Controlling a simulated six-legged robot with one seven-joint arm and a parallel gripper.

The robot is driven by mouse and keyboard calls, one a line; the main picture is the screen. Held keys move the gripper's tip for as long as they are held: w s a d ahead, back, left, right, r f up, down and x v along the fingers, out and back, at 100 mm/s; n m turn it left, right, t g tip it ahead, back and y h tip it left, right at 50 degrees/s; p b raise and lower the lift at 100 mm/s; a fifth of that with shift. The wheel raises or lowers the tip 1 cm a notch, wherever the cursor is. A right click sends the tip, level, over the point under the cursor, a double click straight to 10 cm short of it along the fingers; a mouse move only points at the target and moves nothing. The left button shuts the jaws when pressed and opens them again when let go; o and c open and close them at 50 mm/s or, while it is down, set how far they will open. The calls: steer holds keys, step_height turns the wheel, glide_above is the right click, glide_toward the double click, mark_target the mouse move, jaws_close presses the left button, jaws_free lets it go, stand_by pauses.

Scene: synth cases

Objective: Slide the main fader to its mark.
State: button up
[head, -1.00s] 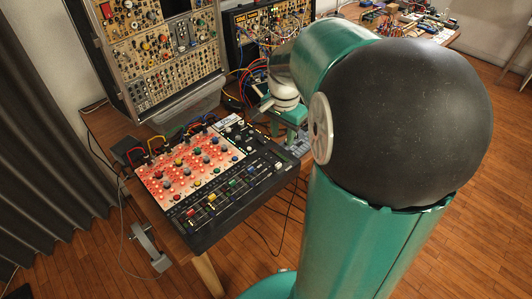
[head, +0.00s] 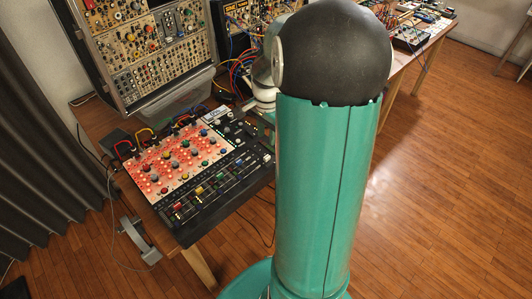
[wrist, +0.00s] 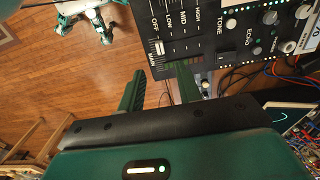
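The main fader (wrist: 158,47) shows in the wrist view as a pale cap at the panel's corner, beside the word MAIN. It lines up with the OFF label; LOW, MID and HIGH run to the right. It belongs to the black mixer (head: 226,196) on the table, seen left of my arm in the head view. My gripper (wrist: 160,71) is open, with two green fingers apart and nothing between them. The fader cap appears just beyond the fingertips; I see no contact. My arm hides the gripper in the head view.
The mixer's colored knobs and other faders lie close by. A modular synth case (head: 150,60) stands behind it on the wooden table (head: 95,118). Patch cables (head: 238,72) run behind the mixer. The floor at the right is clear.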

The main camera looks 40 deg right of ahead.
mark_target(267, 157)
step_height(267, 157, down, 10)
steer(key=shift+r, duration=0.25)
jaws_close()
